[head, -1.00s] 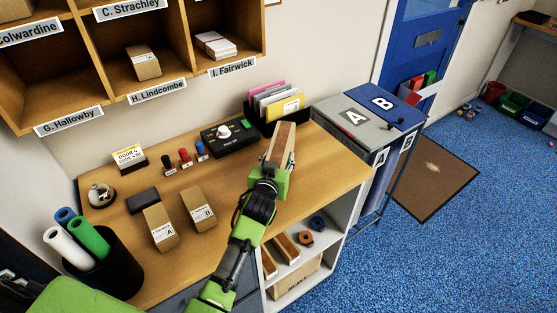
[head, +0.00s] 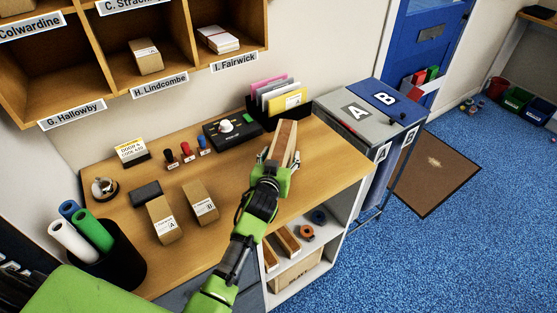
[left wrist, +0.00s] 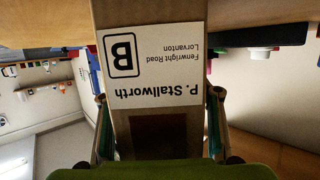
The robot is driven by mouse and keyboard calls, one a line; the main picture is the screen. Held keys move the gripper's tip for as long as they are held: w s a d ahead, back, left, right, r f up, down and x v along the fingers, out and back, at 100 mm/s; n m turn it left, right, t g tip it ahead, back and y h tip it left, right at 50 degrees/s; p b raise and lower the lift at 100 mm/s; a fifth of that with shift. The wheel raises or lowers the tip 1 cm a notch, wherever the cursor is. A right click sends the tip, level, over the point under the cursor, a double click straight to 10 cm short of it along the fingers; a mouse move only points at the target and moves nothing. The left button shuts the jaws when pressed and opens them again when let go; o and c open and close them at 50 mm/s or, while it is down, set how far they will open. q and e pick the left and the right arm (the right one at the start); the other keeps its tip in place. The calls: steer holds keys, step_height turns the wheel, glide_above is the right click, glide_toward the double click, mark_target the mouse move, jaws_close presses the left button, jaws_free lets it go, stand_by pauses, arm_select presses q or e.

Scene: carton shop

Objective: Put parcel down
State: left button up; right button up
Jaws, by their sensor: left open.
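The parcel (head: 284,139) is a long brown carton at the right part of the wooden bench (head: 325,165). In the left wrist view the parcel (left wrist: 160,100) fills the middle, with a white label reading P. Stallworth, Fenwright Road, Lorvanton and a boxed B, upside down. My left gripper (head: 271,170) is open at the parcel's near end, with a finger on each side of it in the wrist view. The parcel looks to be lying on the bench, but its underside is hidden. My right gripper is in neither view.
Two small cartons (head: 163,220) (head: 201,202) stand left of my arm. A black device (head: 231,132), stamps (head: 186,152) and a file rack (head: 282,100) line the back. Bins A (head: 350,125) and B (head: 390,100) stand beyond the right end. Some bench right of the parcel is clear.

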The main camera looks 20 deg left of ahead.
arm_select(q)
steer(key=shift+s+r, duration=0.1)
steer(key=shift+s, duration=0.15)
steer(key=b+v, duration=0.2)
steer(key=v, duration=0.9)
steer(key=shift+s, duration=0.25)
steer(key=shift+r, duration=0.1)
